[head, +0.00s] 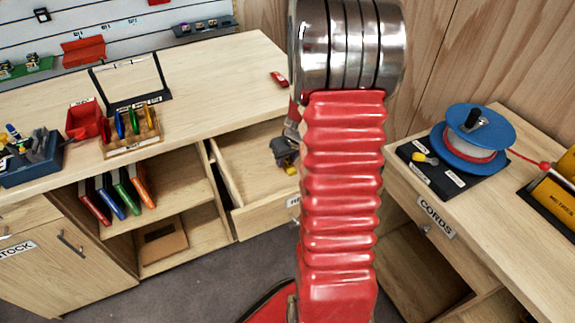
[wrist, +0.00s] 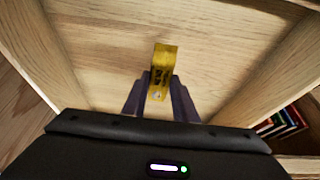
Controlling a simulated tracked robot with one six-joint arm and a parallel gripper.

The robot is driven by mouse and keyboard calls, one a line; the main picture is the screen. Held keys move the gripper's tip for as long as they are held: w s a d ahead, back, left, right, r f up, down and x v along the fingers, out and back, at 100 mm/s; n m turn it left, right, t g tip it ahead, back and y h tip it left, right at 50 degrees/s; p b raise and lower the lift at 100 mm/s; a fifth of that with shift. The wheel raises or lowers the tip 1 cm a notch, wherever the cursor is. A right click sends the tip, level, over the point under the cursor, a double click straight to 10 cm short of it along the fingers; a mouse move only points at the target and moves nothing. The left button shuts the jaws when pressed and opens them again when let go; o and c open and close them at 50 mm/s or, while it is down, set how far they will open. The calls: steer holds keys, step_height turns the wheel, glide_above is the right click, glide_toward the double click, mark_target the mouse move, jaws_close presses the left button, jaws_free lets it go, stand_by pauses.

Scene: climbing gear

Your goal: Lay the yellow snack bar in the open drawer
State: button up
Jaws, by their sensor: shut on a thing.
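The yellow snack bar (wrist: 163,66) is between the fingers of my gripper (wrist: 160,92) in the wrist view, with dark marks on its face. My gripper is shut on it. In the head view, my gripper (head: 286,160) is inside the open drawer's outline, with a bit of the yellow bar (head: 290,170) showing below it. The open drawer (head: 226,172) is pulled out under the wooden counter. Its bare floor (wrist: 100,40) fills most of the wrist view behind the bar. I cannot tell whether the bar touches the floor. My red arm hides the drawer's right part in the head view.
The counter (head: 215,75) above bears a small red item (head: 279,79), a rack of coloured pieces (head: 130,132) and a red bin (head: 86,119). Shelves with coloured books (head: 115,195) are left of the drawer. A blue cord reel (head: 480,135) stands on the right bench.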

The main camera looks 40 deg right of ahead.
mark_target(288, 164)
steer(key=shift+f, duration=1.6)
steer(key=o, duration=1)
steer(key=shift+f, duration=0.1)
steer(key=shift+o, duration=0.2)
steer(key=shift+v, duration=1)
steer(key=v, duration=1)
steer(key=shift+w+a, duration=0.1)
steer(key=shift+a, duration=0.05)
